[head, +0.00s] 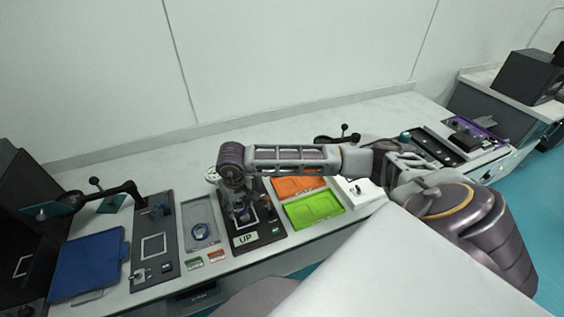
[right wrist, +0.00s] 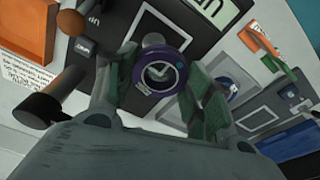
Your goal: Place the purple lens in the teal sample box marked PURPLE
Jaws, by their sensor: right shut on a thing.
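My right gripper (head: 240,207) is over the black board with the "UP" label (head: 245,240). In the right wrist view its fingers (right wrist: 160,92) are shut on the purple lens (right wrist: 165,55), a dark purple ring with a clear centre. The lens is held between the fingertips, over the dark board (right wrist: 118,32); whether it touches the board, I cannot tell. In the head view the lens is too small and covered to make out. I cannot pick out a teal box marked PURPLE in either view. My left gripper is not in view.
An orange tray (head: 290,187) and a green tray (head: 325,205) lie right of the board. A grey tray (head: 207,215) with a small round part lies left of it. A blue tray (head: 85,270) and a black stand (head: 125,190) are further left.

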